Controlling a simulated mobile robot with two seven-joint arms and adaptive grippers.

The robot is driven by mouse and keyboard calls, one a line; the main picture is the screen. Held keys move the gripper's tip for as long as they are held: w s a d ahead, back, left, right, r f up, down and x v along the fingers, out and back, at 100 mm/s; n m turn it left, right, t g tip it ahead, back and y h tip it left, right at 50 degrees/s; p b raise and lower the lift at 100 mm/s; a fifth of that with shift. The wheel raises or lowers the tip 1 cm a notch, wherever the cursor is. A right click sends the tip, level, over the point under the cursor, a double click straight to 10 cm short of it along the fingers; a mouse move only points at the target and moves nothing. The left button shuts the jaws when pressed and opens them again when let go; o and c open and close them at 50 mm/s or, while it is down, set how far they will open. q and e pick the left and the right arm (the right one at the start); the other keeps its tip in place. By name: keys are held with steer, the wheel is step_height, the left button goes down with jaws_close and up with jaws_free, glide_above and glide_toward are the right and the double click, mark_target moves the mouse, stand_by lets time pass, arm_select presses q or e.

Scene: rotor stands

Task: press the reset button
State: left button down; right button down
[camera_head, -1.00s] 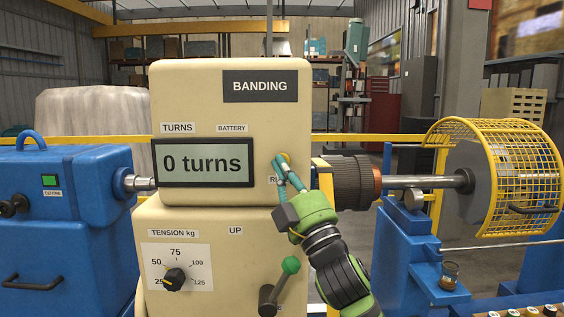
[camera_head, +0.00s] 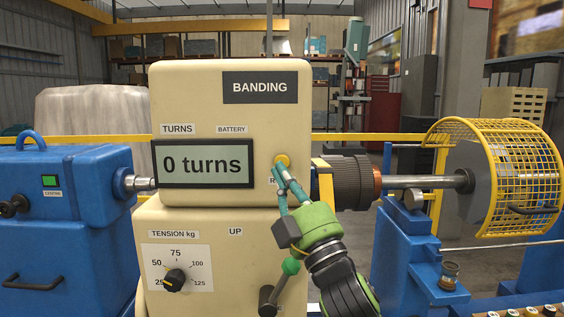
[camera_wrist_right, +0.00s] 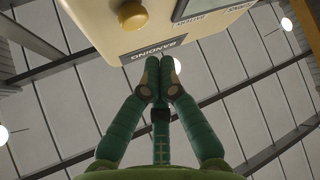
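The yellow round reset button (camera_head: 283,160) sits on the right side of the cream banding machine's front (camera_head: 225,200). The label below it is mostly hidden by my fingers. The button also shows in the right wrist view (camera_wrist_right: 132,15), near the top. My right gripper (camera_head: 279,173) has its teal fingers together, tips just below the button in the head view; the button's face is uncovered. In the wrist view the fingertips (camera_wrist_right: 160,72) meet with nothing between them and appear apart from the button. The display (camera_head: 205,163) reads "0 turns". My left gripper is out of view.
A green-knobbed lever (camera_head: 290,267) stands close below my right gripper. A tension dial (camera_head: 175,280) is at lower left. A motor and shaft (camera_head: 352,182) with a yellow cage (camera_head: 500,150) are to the right, and a blue unit (camera_head: 65,230) to the left.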

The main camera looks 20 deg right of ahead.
steer(key=shift+s+a, duration=0.2)
steer(key=shift+s, duration=0.45)
steer(key=shift+s+a, duration=0.15)
steer(key=shift+s, duration=0.45)
